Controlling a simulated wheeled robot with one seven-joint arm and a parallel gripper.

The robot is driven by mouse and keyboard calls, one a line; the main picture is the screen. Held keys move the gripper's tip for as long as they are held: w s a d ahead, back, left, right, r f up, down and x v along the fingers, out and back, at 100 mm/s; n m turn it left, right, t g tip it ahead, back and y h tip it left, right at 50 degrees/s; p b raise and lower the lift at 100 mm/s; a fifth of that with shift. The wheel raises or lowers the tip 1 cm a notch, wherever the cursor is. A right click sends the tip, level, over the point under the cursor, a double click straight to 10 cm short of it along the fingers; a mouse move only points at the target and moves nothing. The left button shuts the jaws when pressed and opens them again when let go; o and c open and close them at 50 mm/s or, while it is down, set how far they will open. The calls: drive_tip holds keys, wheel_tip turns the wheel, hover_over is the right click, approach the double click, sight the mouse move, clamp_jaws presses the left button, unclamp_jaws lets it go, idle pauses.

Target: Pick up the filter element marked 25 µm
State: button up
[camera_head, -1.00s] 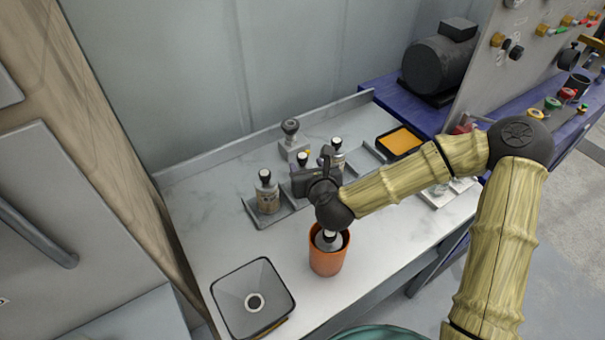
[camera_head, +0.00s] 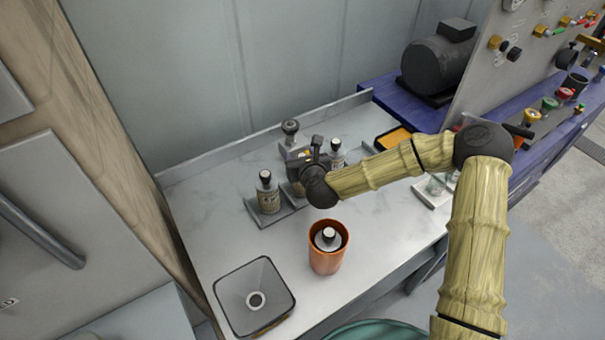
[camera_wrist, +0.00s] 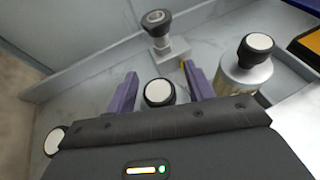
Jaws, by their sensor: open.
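Several bottle-like filter elements with black, white-topped caps stand on the table; their markings are too small to read, so I cannot tell which is 25 µm. One with a tan label (camera_head: 268,194) stands on the left, another (camera_head: 337,154) on the right, also in the wrist view (camera_wrist: 246,66). A middle one, mostly hidden by my gripper (camera_head: 306,160) in the head view, shows its cap in the wrist view (camera_wrist: 159,92). That cap appears between my open purple fingers (camera_wrist: 163,84); contact cannot be told. Another capped element (camera_head: 328,237) sits inside an orange cup.
The orange cup (camera_head: 326,262) stands in front of my gripper. A square dark-rimmed tray (camera_head: 228,291) lies at front left. A grey knobbed stand (camera_head: 290,132) is behind the elements. A yellow-topped box (camera_head: 396,139) lies at right. Bare table lies left of the cup.

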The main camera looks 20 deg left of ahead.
drive_tip(key=shift+w+f, duration=0.1)
drive_tip(key=shift+w, duration=0.1)
drive_tip(key=shift+s+a, duration=0.1)
drive_tip(key=shift+s, duration=0.1)
drive_tip(key=shift+c, duration=0.4)
drive_tip(key=c, duration=0.4)
clamp_jaws()
